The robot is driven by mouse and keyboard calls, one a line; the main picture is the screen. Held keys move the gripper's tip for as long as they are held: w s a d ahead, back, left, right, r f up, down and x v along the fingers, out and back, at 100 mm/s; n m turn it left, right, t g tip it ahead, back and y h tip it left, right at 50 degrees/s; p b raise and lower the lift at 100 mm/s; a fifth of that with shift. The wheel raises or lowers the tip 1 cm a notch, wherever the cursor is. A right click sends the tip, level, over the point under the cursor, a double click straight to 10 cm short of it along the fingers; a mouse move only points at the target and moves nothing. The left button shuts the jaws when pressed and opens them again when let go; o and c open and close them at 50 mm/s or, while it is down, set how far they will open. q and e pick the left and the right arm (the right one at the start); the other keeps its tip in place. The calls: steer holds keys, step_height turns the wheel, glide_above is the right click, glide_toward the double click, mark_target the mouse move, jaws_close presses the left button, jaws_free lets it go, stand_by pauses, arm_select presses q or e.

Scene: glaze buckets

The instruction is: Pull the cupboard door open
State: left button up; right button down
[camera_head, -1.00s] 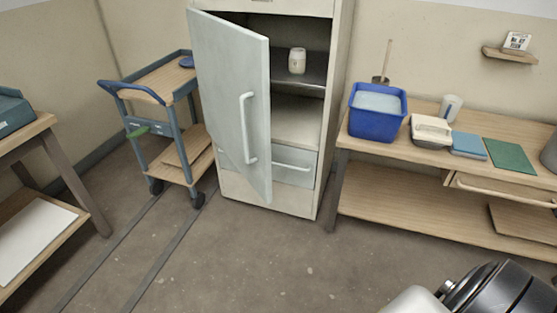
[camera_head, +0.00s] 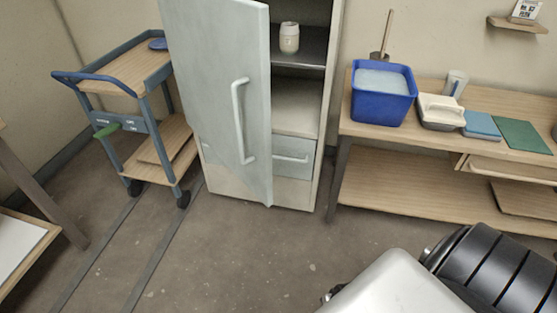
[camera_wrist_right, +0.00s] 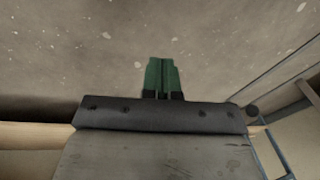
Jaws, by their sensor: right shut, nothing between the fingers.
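The cupboard (camera_head: 328,120) stands in the middle back of the head view. Its pale grey-blue door (camera_head: 205,90) is swung partly open, out to the left, with a white bar handle (camera_head: 239,120) on its face. Inside, a white jar (camera_head: 289,37) stands on a dark shelf. My right gripper (camera_wrist_right: 162,75) shows in the right wrist view with its green fingers together, nothing between them, over bare floor. It is apart from the door and handle. Part of my arm fills the lower right of the head view. My left gripper is not in view.
A blue trolley (camera_head: 120,125) stands left of the door. Right of the cupboard, a wooden bench (camera_head: 445,160) holds a blue bucket (camera_head: 382,105), a white container (camera_head: 441,112) and a green board (camera_head: 520,135). The floor (camera_head: 230,260) before the cupboard is clear.

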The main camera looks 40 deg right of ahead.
steer(key=w+d+r+m+t+y+b, duration=0.3)
steer(key=w+d+r, duration=0.2)
steer(key=w+r, duration=0.45)
steer(key=w+d+r+m+t+y+b, duration=0.25)
steer(key=w+d+r+b, duration=0.35)
steer(key=w, duration=0.6)
step_height(320, 180, up, 26)
steer(key=w+d+n+t+y+b, duration=0.25)
steer(key=n+t+y, duration=0.2)
steer(key=y, duration=0.25)
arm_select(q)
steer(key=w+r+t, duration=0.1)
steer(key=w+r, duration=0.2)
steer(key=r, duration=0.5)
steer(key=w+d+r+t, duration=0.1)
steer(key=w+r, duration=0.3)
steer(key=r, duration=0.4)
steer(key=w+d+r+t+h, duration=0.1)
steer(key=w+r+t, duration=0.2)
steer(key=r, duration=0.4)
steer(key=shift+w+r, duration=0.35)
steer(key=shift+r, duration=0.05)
arm_select(e)
steer(key=w+a+m, duration=0.1)
steer(key=w+a, duration=0.5)
steer(key=a, duration=0.5)
steer(key=shift+w, duration=0.15)
steer(key=shift+a+r, duration=0.1)
steer(key=shift+a, duration=0.05)
